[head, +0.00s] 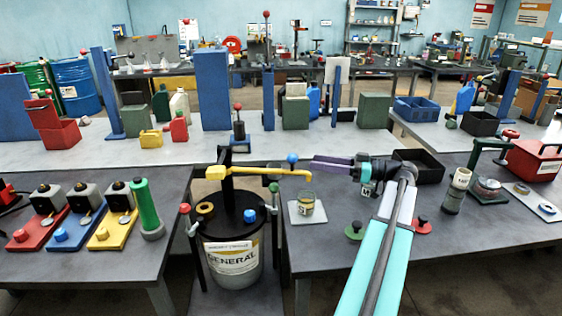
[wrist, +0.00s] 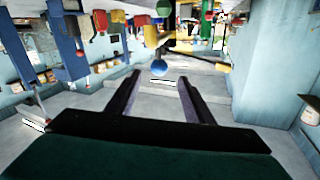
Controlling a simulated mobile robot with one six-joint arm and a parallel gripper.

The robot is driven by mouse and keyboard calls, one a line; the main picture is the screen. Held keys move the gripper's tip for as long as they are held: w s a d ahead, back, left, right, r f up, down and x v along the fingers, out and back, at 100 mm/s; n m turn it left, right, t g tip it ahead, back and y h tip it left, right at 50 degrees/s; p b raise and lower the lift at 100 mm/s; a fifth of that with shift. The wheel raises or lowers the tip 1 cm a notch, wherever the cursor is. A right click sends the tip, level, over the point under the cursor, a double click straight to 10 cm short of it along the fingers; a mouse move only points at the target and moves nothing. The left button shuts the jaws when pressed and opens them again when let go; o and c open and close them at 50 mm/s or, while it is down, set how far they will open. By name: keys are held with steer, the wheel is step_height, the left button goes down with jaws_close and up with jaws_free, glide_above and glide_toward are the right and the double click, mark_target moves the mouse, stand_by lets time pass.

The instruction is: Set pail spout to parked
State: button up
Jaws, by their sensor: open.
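The pail (head: 235,262) is a pale drum with a dark lid and a "GENERAL" label, standing in a dark frame between two grey tables. Its yellow spout (head: 258,171) reaches right from a black post, with its end above a glass jar (head: 307,204). A blue knob (head: 292,158) stands on top of the spout near its outer end. My gripper (head: 312,164) points left at this knob from the right. In the wrist view the knob (wrist: 159,68) shows centred between the tips of my open gripper (wrist: 160,78). I cannot tell whether they touch it.
The jar stands on a white pad (head: 295,216) at the right table's edge. A green-tipped lever (head: 273,188) rises at the pail's right. Red (head: 423,226) and green (head: 354,231) knobs lie near my arm. A black tray (head: 425,168) is behind it.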

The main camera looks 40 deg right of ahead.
steer(key=shift+s+d, duration=0.1)
steer(key=shift+s, duration=0.1)
steer(key=shift+w, duration=0.1)
steer(key=p+x, duration=0.3)
steer(key=x, duration=1)
steer(key=shift+w, duration=0.25)
